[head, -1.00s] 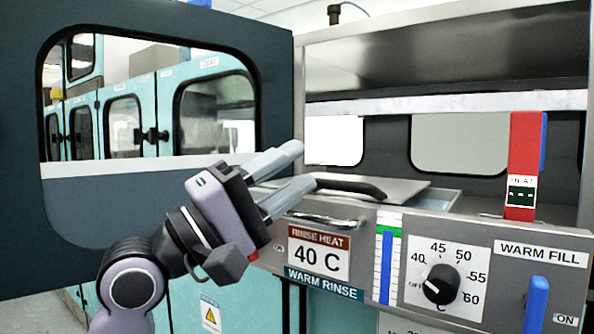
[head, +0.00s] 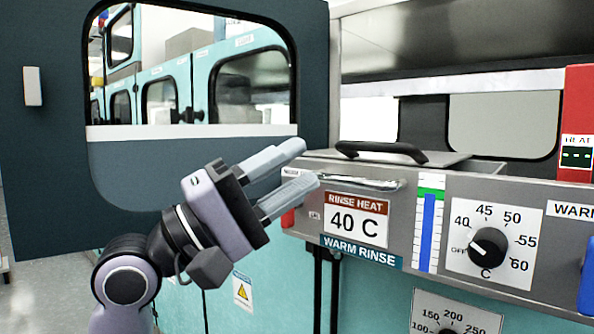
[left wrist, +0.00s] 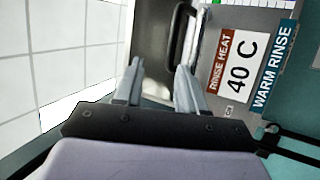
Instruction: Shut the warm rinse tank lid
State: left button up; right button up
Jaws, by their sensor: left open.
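The warm rinse tank lid (head: 448,157) is a flat metal plate with a black bar handle (head: 382,151), on top of the counter behind the WARM RINSE label (head: 361,252). It looks about level; I cannot tell whether it is fully seated. My left gripper (head: 307,163) is open and empty, left of the handle and apart from it in the picture. In the left wrist view the open fingers (left wrist: 158,72) point toward the metal top, with the handle (left wrist: 178,38) beyond them. My right gripper is not in view.
A dark door with a window (head: 135,165) stands open at the left. A metal hood (head: 450,45) overhangs the back.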

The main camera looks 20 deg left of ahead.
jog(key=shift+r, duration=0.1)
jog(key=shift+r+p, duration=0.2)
jog(key=shift+p, duration=0.1)
dwell(0.3)
